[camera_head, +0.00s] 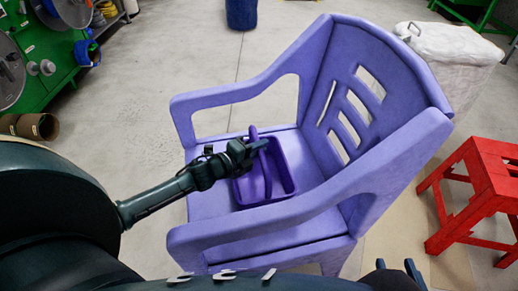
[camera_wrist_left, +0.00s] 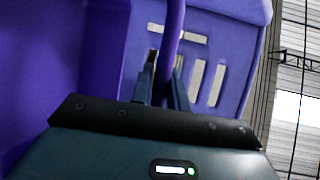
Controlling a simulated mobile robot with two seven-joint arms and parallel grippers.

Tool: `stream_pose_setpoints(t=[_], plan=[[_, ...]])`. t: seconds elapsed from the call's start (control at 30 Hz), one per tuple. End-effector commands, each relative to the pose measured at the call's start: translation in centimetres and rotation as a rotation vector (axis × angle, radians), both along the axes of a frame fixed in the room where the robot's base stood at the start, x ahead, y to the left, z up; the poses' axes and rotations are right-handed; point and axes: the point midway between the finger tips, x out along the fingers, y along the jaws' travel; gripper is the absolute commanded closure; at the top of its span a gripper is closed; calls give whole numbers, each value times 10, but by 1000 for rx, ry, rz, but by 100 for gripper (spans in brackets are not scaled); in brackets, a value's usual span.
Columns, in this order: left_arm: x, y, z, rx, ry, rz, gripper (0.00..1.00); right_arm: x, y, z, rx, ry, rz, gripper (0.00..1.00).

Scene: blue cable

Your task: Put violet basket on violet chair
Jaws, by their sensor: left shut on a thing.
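The violet chair (camera_head: 357,92) stands in the middle of the head view, with a slotted back and two armrests. The violet basket (camera_head: 288,182) is upright within the outline of the seat, between the armrests. I cannot tell whether its bottom touches the seat. My left gripper (camera_head: 255,147) is shut on the basket's handle. In the left wrist view, my left gripper (camera_wrist_left: 165,68) has the handle (camera_wrist_left: 173,25) between its fingers, with the basket's wall (camera_wrist_left: 105,50) at left and the chair back (camera_wrist_left: 232,45) behind. My right gripper (camera_head: 398,268) shows only fingertips, apart and empty.
A red stool (camera_head: 480,180) stands right of the chair. A blue bin (camera_head: 241,12) is at the back, and a green rack with spools (camera_head: 48,68) at upper left.

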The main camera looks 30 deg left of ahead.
Motion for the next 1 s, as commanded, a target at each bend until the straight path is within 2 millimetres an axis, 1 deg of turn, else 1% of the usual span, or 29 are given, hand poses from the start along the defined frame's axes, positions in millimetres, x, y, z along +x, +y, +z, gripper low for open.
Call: stream_pose_setpoints(t=[0.07,0.17,0.2,0.43,0.63,0.73,0.87,1.0], plan=[[1,0,2,-1,-3,0,100,0,0,0,0,0,0,64],[1,0,-2,-1,-3,0,100,1,0,-1,1,-12,0,64],[0,0,-2,0,0,0,81,1,0,1,1,-12,0,64],[0,0,-1,0,0,0,62,1,0,1,1,-12,0,64],[0,0,-1,0,0,0,62,1,0,1,1,-12,0,64],[0,0,3,0,0,0,62,0,0,3,1,-4,1,64],[-14,5,3,-1,3,1,62,-1,0,3,-2,15,2,64],[-39,15,8,0,4,1,62,-4,-1,3,-2,62,-2,64]])
